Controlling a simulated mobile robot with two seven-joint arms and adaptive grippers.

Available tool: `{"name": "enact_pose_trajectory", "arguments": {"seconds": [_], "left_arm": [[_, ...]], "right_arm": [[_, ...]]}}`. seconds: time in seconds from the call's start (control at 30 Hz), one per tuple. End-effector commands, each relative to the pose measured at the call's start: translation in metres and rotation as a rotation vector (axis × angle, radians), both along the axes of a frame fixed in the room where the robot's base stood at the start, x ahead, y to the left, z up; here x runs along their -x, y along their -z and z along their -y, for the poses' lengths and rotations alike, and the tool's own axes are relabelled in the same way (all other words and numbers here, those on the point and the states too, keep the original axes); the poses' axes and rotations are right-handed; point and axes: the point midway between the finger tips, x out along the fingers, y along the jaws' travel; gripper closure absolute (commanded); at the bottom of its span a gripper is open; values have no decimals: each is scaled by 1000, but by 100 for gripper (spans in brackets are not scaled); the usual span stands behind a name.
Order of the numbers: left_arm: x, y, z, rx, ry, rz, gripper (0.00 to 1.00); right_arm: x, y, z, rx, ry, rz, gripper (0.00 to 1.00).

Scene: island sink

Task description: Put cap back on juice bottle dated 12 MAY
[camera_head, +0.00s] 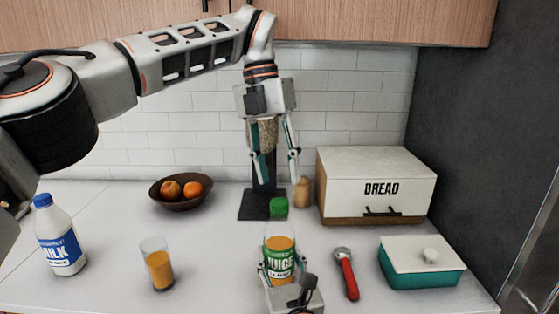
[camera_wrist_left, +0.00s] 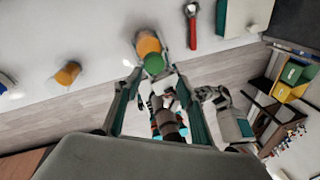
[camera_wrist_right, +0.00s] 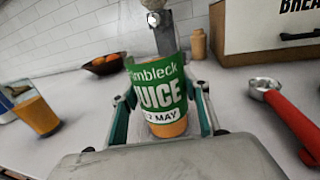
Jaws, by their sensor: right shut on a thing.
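The juice bottle (camera_head: 280,262) stands upright near the counter's front, orange inside, with a green and white label. In the right wrist view the label of the bottle (camera_wrist_right: 160,95) reads JUICE and 12 MAY. My right gripper (camera_head: 280,270) is shut around its sides. The green cap (camera_head: 278,207) appears just above the bottle; in the left wrist view the cap (camera_wrist_left: 154,64) overlaps it.
A milk bottle (camera_head: 60,240) and a glass of juice (camera_head: 157,265) stand left. A fruit bowl (camera_head: 180,203), a dark stand (camera_head: 250,207), a small tan jar (camera_head: 302,193) and a bread box (camera_head: 375,165) are behind. A red-handled tool (camera_head: 347,278) and teal dish (camera_head: 425,278) lie right.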

Motion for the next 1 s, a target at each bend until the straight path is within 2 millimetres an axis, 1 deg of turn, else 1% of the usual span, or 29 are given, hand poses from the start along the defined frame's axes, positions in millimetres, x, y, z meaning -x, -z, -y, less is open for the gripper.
{"name": "enact_pose_trajectory", "arguments": {"seconds": [0.1, 0.5, 0.8, 1.0], "left_arm": [[1, -2, 1, -45, -204, -18, 60], [2, -8, 2, -169, -911, -59, 60], [2, -13, 4, -225, -1448, -70, 60], [3, -16, 4, -239, -1760, -74, 60]], "right_arm": [[0, 0, 0, 0, 0, -1, 100], [0, 1, 0, 0, 0, -1, 100], [0, 1, 0, 0, 0, -1, 100], [0, 1, 0, 0, 0, -1, 100]]}}
